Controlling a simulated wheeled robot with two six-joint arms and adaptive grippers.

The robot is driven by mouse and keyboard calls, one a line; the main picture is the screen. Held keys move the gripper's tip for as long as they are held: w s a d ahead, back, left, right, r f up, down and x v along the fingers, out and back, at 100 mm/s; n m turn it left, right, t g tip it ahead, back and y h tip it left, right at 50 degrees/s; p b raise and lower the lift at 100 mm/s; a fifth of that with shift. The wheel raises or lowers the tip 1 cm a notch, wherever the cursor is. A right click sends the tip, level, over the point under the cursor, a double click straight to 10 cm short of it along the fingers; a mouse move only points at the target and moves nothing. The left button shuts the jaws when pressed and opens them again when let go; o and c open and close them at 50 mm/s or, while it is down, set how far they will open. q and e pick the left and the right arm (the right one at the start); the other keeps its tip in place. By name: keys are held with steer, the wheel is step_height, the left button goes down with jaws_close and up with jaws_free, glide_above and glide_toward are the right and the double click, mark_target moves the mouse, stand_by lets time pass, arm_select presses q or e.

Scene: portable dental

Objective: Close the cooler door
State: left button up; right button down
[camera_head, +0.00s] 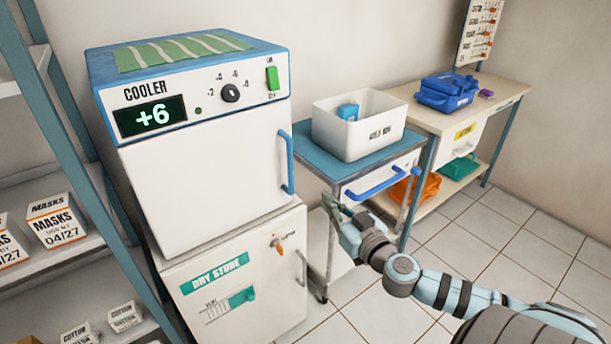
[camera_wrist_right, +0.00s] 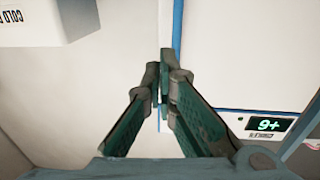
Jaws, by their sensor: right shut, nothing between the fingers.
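The door's blue handle (camera_head: 286,162) is upright at the right edge. My right gripper (camera_head: 335,207) is shut and empty, to the right of the handle and lower, apart from it in the head view. In the right wrist view its fingers (camera_wrist_right: 163,80) meet near a blue vertical strip (camera_wrist_right: 178,30); contact cannot be told. My left gripper is not in view.
A blue-topped cart (camera_head: 325,147) with a white bin (camera_head: 360,122) and a blue handle stands right of the cooler. The dry store cabinet (camera_head: 240,290) is below it. Shelves with boxes (camera_head: 57,220) stand at left. Tiled floor (camera_head: 470,245) is open at right.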

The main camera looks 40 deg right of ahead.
arm_select(q)
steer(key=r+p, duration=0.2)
steer(key=p, duration=0.1)
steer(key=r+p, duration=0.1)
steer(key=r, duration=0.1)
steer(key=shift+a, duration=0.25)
arm_select(e)
steer(key=w+d, duration=0.1)
steer(key=w, duration=1.1)
steer(key=shift+d, duration=0.25)
steer(key=shift+s+f, duration=0.1)
